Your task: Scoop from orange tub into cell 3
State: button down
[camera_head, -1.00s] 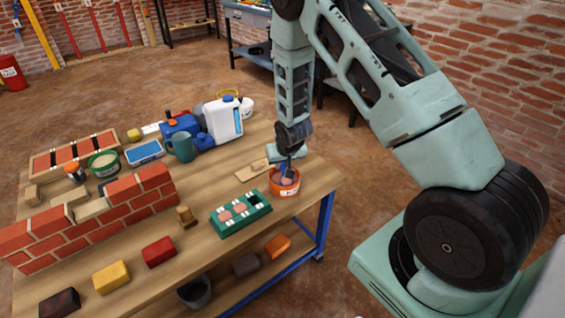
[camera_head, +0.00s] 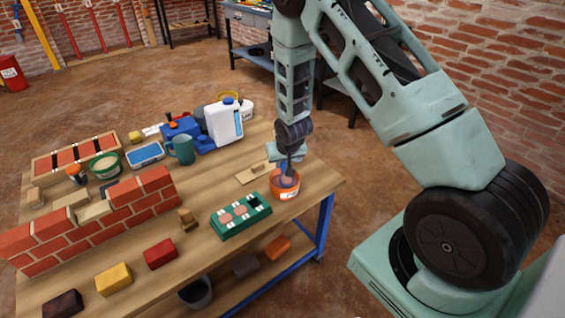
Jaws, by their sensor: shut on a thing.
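An orange tub (camera_head: 285,188) with a white label stands near the right end of the wooden table, holding pinkish material. My gripper (camera_head: 288,160) points down directly over the tub. It is shut on a small tool, apparently the scoop, whose lower part is in or just above the tub's mouth. Its exact shape and whether it carries material cannot be told. The green tray (camera_head: 229,233) with cells lies left of and in front of the tub. The cell numbers cannot be read.
A small wooden board (camera_head: 252,174) lies just behind-left of the tub. A brick wall piece (camera_head: 95,220) fills the left of the table (camera_head: 190,269).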

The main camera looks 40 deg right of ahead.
jog(key=shift+r+p, duration=1.4)
jog(key=shift+r, duration=0.8)
